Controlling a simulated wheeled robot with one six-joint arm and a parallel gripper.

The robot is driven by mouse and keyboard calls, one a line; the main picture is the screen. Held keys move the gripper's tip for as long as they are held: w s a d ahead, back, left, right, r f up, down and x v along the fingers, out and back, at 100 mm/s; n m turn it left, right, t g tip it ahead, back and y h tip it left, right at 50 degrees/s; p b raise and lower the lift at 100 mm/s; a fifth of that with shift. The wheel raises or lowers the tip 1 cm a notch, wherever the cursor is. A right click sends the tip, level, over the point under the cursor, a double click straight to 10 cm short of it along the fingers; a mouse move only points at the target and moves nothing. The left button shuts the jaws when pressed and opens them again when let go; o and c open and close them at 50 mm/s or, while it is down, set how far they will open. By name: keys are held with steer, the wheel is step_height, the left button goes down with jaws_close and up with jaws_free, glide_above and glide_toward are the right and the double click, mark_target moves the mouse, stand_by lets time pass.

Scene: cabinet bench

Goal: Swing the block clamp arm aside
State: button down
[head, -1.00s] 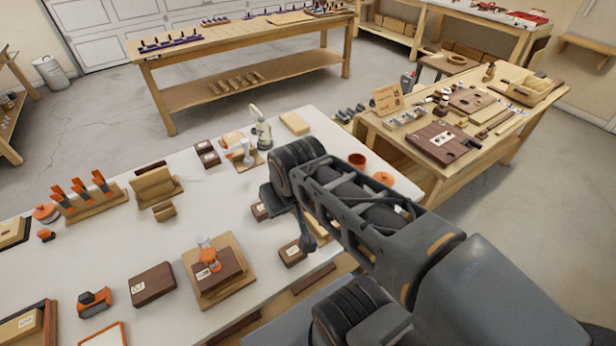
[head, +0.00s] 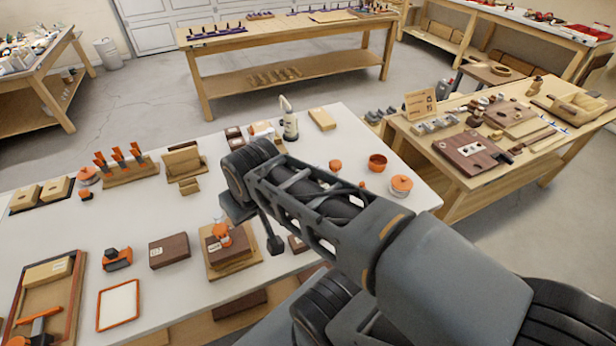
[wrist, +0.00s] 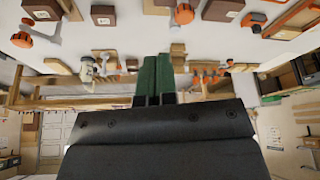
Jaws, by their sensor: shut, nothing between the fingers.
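The block clamp in the head view has an orange knob (head: 221,236) over a dark brown block (head: 232,247) with a white label. The block rests on a light wood base (head: 217,272) on the near part of the white bench. The clamp arm lies over the block, but its details are too small to tell. My gripper (wrist: 153,78) shows in the wrist view as two green fingers side by side, shut and empty. In the head view its fingers are hidden, and my arm reaches just right of the clamp. I cannot tell which wrist-view item is this clamp.
A dark brown block (head: 169,251) and an orange clamp-like tool (head: 117,259) lie left of the clamp. An orange-rimmed tray (head: 118,305) and a red-edged box (head: 26,299) are further left. Orange pots (head: 377,163) stand at the right. Bare bench lies behind the clamp.

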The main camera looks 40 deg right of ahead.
steer(key=shift+d, duration=0.1)
steer(key=w+d+f+m+h+b, duration=0.1)
steer(key=w+d+f+m+h, duration=0.1)
steer(key=d+f+m+h, duration=0.2)
steer(key=w+d+f+m+h+b, duration=0.2)
steer(key=d+f+m+h, duration=0.2)
steer(key=d+f+m, duration=0.6)
steer(key=d+m, duration=0.9)
steer(key=m, duration=0.8)
steer(key=shift+w+g+h, duration=0.25)
steer(key=shift+g+h, duration=0.05)
steer(key=shift+d, duration=0.1)
